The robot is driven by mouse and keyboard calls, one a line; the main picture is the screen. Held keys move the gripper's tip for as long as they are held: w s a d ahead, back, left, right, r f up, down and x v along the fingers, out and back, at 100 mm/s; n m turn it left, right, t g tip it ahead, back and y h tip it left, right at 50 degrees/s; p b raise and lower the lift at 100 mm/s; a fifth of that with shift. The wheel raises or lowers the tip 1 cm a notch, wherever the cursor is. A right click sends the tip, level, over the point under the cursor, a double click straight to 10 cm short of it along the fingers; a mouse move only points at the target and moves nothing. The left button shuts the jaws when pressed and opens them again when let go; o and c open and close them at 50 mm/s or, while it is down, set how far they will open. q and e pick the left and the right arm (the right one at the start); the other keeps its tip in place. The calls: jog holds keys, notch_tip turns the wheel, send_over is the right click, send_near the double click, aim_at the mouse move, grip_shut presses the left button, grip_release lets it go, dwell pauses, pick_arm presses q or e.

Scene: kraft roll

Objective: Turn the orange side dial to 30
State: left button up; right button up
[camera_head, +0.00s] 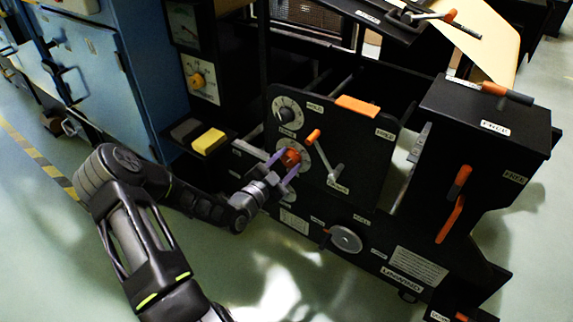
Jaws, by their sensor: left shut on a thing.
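The orange side dial (291,157) sits on the black side panel of the machine, with a pale scale plate around it. My left gripper (284,163) has its purple fingers on either side of the dial and is shut on it. The scale figures are too small to read, and the fingers cover part of the plate. My right gripper is not in view.
A black dial (287,114) is above the orange one. An orange-tipped lever (324,155) stands close to its right. A grey handwheel (345,239) is lower on the panel. A yellow block (208,141) lies on a ledge at left. Blue cabinets (110,75) stand behind my arm.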

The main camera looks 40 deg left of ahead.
pick_arm(q)
jog(key=shift+f+m+b, duration=0.15)
jog(key=shift+m+b, duration=0.5)
jog(key=shift+m, duration=0.35)
jog(key=m+b, duration=0.7)
jog(key=b, duration=0.2)
jog(key=shift+d+f+m, duration=0.1)
jog(key=shift+f+m, duration=0.05)
jog(key=shift+m, duration=0.15)
jog(key=shift+m+b, duration=0.7)
jog(key=shift+b, duration=0.25)
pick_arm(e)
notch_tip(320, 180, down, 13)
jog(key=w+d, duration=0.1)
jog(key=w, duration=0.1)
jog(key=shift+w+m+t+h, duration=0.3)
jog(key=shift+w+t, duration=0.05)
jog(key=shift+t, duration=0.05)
pick_arm(q)
jog(key=o, duration=1.3)
jog(key=shift+o, duration=0.2)
jog(key=s+p, duration=0.1)
jog(key=s, duration=0.7)
jog(key=shift+p, duration=0.35)
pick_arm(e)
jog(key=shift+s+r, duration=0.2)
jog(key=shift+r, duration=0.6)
pick_arm(q)
jog(key=shift+w+d, duration=0.1)
